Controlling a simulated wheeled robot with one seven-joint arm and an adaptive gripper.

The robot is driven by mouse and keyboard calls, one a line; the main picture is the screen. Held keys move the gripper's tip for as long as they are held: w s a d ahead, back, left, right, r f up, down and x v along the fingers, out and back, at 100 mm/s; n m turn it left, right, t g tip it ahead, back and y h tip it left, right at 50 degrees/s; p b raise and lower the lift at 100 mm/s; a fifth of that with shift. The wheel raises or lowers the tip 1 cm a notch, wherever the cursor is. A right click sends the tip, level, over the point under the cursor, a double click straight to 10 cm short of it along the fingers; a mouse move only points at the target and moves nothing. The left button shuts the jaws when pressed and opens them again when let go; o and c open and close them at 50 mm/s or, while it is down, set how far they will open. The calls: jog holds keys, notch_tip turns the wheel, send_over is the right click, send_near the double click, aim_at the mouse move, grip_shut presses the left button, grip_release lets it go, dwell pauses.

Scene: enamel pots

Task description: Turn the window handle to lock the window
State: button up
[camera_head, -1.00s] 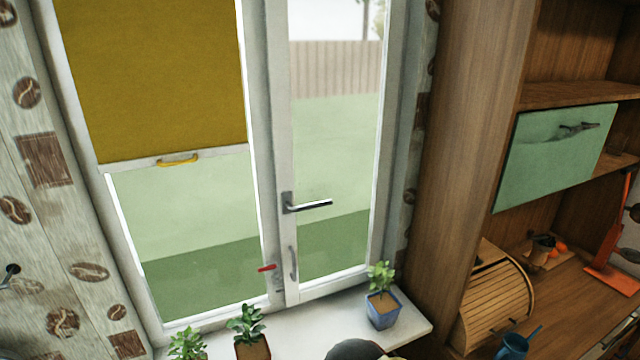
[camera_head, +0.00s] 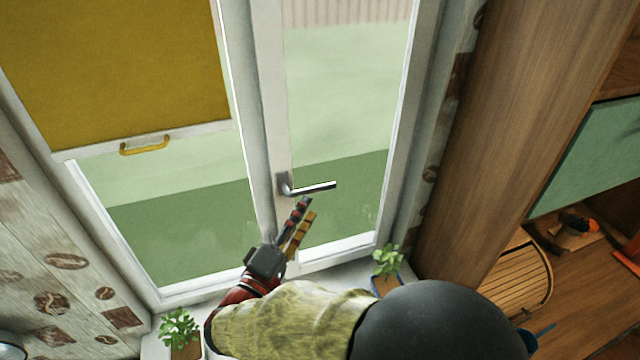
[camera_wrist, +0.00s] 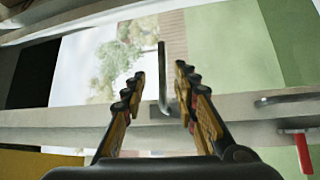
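The grey window handle (camera_head: 312,188) sits on the white frame of the right window sash, its lever pointing right, roughly horizontal. My gripper (camera_head: 307,209) is just below the lever in the head view, fingertips pointing up at it. In the wrist view my gripper (camera_wrist: 160,76) is open, with the handle (camera_wrist: 162,78) showing between its two fingers, nearer the right one. Clear space shows on both sides of the lever. Whether a finger touches it, I cannot tell.
Potted plants (camera_head: 178,330) (camera_head: 387,262) stand on the sill. A yellow blind (camera_head: 120,70) covers the upper left pane. A wooden cabinet (camera_head: 520,100) rises on the right. The wrist view shows a metal pull (camera_wrist: 285,98) and a red-handled piece (camera_wrist: 302,152) on the frame.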

aim_at(319, 186)
jog(key=p+x, duration=0.1)
jog(key=x, duration=0.7)
jog(key=shift+f, duration=0.2)
jog(key=shift+w, duration=0.1)
jog(key=c, duration=0.8)
jog(key=shift+d, duration=0.1)
